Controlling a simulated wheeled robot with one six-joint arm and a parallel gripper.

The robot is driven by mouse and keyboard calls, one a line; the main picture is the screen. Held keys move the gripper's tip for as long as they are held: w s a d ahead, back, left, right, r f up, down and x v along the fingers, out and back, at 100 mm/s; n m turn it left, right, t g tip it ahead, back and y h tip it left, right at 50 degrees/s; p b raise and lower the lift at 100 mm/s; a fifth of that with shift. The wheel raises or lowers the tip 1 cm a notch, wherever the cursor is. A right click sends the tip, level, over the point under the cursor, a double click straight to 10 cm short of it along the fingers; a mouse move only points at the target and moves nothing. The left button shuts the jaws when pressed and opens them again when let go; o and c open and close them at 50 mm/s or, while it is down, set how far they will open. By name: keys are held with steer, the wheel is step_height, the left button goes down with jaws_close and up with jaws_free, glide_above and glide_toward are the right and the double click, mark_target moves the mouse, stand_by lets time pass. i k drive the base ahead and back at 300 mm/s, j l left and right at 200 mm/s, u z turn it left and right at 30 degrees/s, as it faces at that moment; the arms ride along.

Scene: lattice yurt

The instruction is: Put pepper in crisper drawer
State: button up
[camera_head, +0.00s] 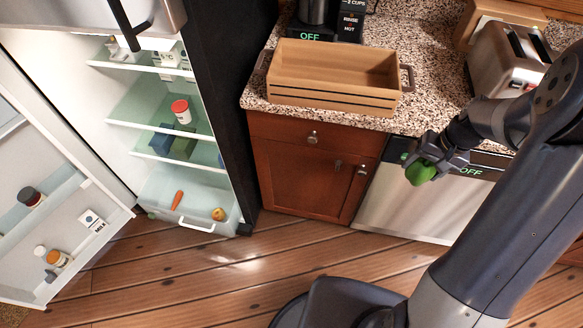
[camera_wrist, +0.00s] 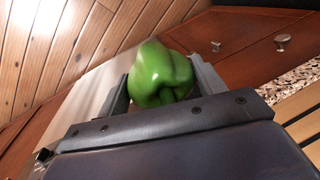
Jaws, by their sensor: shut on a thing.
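A green pepper (camera_head: 420,172) is held in my gripper (camera_head: 432,160) in front of the dishwasher, at the right of the head view. In the wrist view the pepper (camera_wrist: 160,75) sits between the two fingers of my gripper (camera_wrist: 164,88). The crisper drawer (camera_head: 197,224) is at the bottom of the open fridge, on the left, with a white handle on its front. A carrot (camera_head: 177,200) and a yellowish round item (camera_head: 218,214) show in the drawer. I cannot tell how far the drawer is pulled out.
The fridge door (camera_head: 60,215) stands open at the left, with jars on its shelves. Fridge shelves (camera_head: 150,104) hold a few containers. A wooden crate (camera_head: 330,99) and a toaster (camera_head: 507,62) stand on the counter. The wooden floor (camera_head: 240,270) before the fridge is clear.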

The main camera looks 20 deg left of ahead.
mark_target(202, 203)
steer(key=j, duration=0.45)
steer(key=k+j+z, duration=0.1)
steer(key=j, duration=0.35)
steer(key=k+j, duration=0.1)
steer(key=j, duration=0.35)
steer(key=j+z, duration=0.1)
steer(key=j, duration=0.3)
steer(key=k+j, duration=0.15)
steer(key=j, duration=0.3)
steer(key=k+j+z, duration=0.1)
steer(key=j, duration=0.35)
steer(key=k+j, duration=0.1)
steer(key=j, duration=0.3)
